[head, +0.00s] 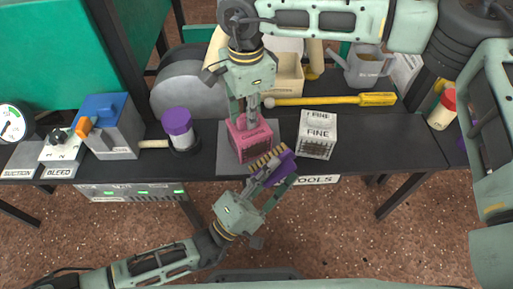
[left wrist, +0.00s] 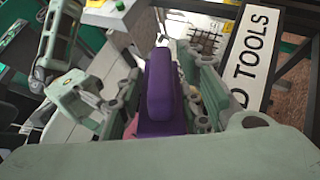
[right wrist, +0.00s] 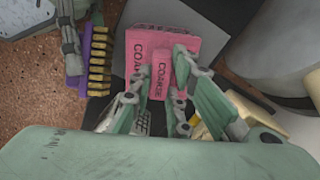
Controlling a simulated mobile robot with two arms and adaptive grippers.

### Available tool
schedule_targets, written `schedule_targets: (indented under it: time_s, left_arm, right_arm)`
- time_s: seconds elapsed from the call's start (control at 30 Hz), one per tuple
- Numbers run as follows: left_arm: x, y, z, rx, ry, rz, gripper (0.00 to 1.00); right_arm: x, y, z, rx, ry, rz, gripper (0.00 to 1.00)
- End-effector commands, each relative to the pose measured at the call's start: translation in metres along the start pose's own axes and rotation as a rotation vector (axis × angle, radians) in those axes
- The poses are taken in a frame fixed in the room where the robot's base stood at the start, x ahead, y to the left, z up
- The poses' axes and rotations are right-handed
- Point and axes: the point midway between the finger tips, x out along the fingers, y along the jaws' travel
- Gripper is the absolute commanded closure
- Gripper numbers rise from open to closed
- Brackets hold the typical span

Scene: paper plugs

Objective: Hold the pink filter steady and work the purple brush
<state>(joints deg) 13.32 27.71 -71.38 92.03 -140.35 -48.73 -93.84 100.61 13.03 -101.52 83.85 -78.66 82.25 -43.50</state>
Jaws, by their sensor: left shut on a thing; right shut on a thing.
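The pink filter (head: 254,150), marked COARSE, stands on a grey mat (head: 228,165) at the middle of the bench. My right gripper (head: 242,112) reaches down from above and is shut on the upright part of the pink filter, which shows between its fingers in the right wrist view (right wrist: 160,72). My left gripper (head: 270,186) is shut on the purple brush (head: 281,170), whose purple back fills the space between the fingers in the left wrist view (left wrist: 160,85). The brush's gold bristles lie close to the filter's front right corner; I cannot tell whether they touch.
A white FINE block (head: 317,135) stands just right of the filter. A yellow-handled tool (head: 340,100) lies behind, near a grey watering can (head: 367,67). The bench's front edge is close below the brush.

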Motion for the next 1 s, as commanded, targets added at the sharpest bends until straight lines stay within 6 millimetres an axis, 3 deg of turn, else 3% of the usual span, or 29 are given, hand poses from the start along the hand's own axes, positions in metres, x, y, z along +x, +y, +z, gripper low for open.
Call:
schedule_targets:
  time_s: [1.0]
  left_arm:
    - [-0.042,0.026,-0.003,-0.002,-0.003,0.007,1.0]
  right_arm:
    - [0.003,0.001,0.001,-0.001,-0.002,0.002,1.0]
